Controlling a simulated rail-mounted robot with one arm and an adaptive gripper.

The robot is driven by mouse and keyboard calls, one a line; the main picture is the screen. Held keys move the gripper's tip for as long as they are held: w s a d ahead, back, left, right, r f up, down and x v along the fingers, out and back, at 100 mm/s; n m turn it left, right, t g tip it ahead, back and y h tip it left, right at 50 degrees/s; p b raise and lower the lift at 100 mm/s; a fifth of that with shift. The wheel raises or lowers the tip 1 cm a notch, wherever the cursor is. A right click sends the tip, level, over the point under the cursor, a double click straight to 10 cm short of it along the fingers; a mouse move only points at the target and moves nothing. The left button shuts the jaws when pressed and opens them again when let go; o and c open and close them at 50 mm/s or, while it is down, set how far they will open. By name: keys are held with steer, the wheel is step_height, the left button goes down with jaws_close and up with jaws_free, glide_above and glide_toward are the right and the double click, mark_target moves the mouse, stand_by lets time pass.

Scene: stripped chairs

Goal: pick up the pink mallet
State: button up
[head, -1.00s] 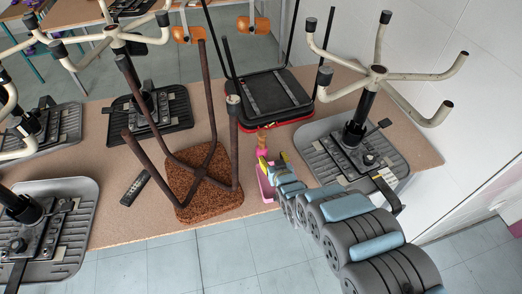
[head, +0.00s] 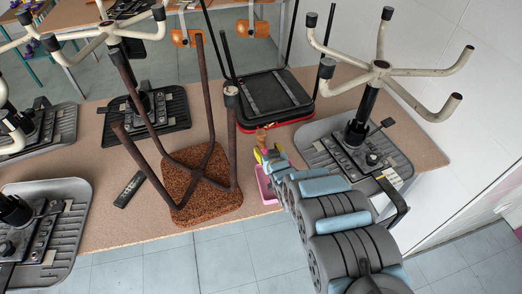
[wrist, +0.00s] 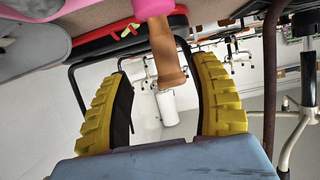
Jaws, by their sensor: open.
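The pink mallet shows in the wrist view, with its brown handle (wrist: 166,50) and part of its pink head (wrist: 150,8) at the top edge. In the head view its brown handle (head: 261,135) sticks up, and the pink part is mostly hidden by my gripper. My gripper (head: 266,153) is open beside the mallet. In the wrist view its two yellow fingers (wrist: 163,75) stand either side of the handle's flared end, with gaps on both sides. I cannot tell whether the handle is fully between the fingers in depth.
An upturned brown-seated stool (head: 198,205) stands close left, a grey chair base (head: 318,150) right, a black-red seat (head: 270,92) behind. A dark remote (head: 129,190) lies left.

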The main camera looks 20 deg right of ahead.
mark_target(262, 140)
steer(key=shift+b+x, duration=1.05)
steer(key=shift+b, duration=0.1)
steer(key=shift+w, duration=0.2)
steer(key=shift+b+x, duration=0.8)
steer(key=shift+b, duration=0.05)
steer(key=shift+w+a+r, duration=0.1)
steer(key=shift+w+r, duration=0.2)
steer(key=shift+w, duration=0.05)
steer(key=shift+w+f, duration=0.1)
steer(key=shift+w, duration=0.65)
steer(key=shift+w+f+b, duration=0.25)
steer(key=shift+w+b, duration=0.1)
steer(key=shift+b, duration=0.1)
steer(key=shift+w+f, duration=0.15)
steer(key=shift+w, duration=0.25)
